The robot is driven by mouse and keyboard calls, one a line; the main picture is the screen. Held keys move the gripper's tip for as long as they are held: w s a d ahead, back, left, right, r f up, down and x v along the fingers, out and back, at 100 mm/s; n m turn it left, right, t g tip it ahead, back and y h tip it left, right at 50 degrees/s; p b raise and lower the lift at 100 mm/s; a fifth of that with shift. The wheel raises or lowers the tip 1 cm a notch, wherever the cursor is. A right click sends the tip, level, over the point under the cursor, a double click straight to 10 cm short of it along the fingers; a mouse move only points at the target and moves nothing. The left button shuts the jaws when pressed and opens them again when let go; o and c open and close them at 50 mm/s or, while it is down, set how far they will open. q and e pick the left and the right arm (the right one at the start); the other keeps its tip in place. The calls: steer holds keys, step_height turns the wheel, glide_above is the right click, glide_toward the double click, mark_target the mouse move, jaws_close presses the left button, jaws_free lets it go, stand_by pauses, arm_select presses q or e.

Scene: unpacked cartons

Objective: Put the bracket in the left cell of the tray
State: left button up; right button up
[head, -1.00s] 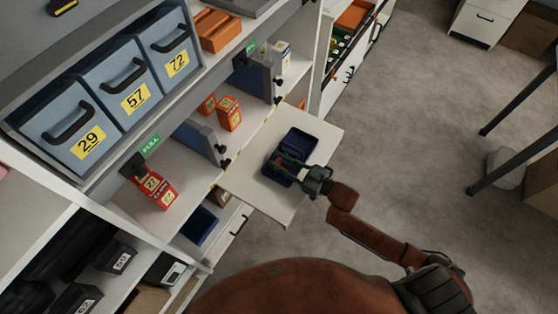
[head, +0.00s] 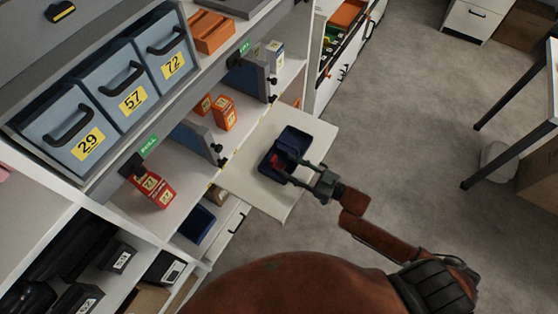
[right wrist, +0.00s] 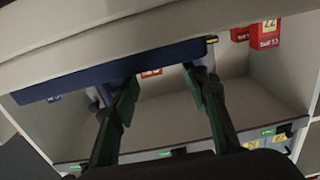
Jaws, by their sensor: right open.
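The dark blue tray (head: 294,139) lies on the pale pull-out board. A small red piece (head: 277,160), probably the bracket, shows inside the tray's lower-left part in the head view. Its shape is too small to make out, and a finger partly covers it. My right gripper (head: 285,167) is open, with its fingertips at the tray's lower-right side. In the right wrist view the gripper (right wrist: 160,80) has its green-padded fingers well apart and nothing visible between them. The tray's blue side (right wrist: 110,73) shows beyond the tips. My left gripper is not in view.
The pull-out board (head: 262,195) has bare room around the tray. Shelves with orange boxes (head: 224,113), red boxes (head: 154,188) and numbered grey bins (head: 122,88) stand to the left. Open floor (head: 400,130) lies to the right, with a table leg (head: 505,150) beyond.

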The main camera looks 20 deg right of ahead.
steer(key=v, duration=0.5)
steer(key=shift+s+d+p, duration=0.25)
steer(key=shift+p, duration=0.15)
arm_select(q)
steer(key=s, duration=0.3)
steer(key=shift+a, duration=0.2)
